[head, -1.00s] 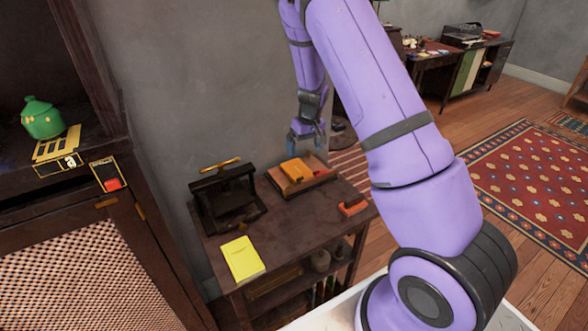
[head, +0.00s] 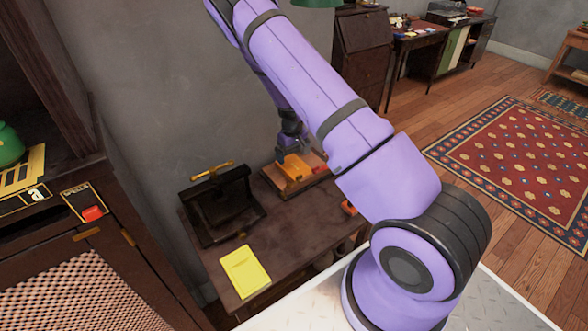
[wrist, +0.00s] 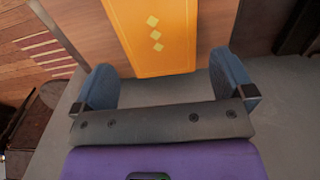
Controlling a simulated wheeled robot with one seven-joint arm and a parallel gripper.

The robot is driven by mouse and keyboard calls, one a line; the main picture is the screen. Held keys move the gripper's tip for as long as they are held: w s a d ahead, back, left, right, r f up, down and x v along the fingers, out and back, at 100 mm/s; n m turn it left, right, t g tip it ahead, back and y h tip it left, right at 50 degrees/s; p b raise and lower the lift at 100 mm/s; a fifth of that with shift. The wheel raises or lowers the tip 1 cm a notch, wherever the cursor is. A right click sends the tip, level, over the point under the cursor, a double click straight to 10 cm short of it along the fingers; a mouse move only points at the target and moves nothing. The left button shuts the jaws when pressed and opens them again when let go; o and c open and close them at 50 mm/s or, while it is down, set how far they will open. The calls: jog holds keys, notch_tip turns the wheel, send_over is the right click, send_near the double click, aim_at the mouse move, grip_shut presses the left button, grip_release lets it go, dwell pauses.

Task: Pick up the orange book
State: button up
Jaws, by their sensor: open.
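The orange book (head: 292,171) lies on a wooden tray or board (head: 271,178) at the back of the dark side table. In the wrist view the orange book (wrist: 152,35) has a plain cover with pale diamond marks, and its near end lies just ahead of the gap between the fingers. My gripper (head: 292,150) is at the book in the head view, with its lower part close over the book. In the wrist view my gripper (wrist: 162,80) has its two blue-grey fingers wide apart with nothing between them.
The side table (head: 300,228) also holds a yellow book (head: 245,271), a dark device with a brass handle (head: 222,200) and a small orange-red item (head: 349,207) partly behind my arm. A cabinet (head: 70,255) with a green pot (head: 8,146) stands at the left.

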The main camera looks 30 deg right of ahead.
aim_at(294, 166)
jog(key=shift+s+d+f, duration=0.1)
jog(key=shift+s+f, duration=0.15)
jog(key=shift+f, duration=1.1)
jog(key=shift+s+f, duration=0.2)
jog(key=shift+f, duration=1.15)
jog(key=c, duration=0.6)
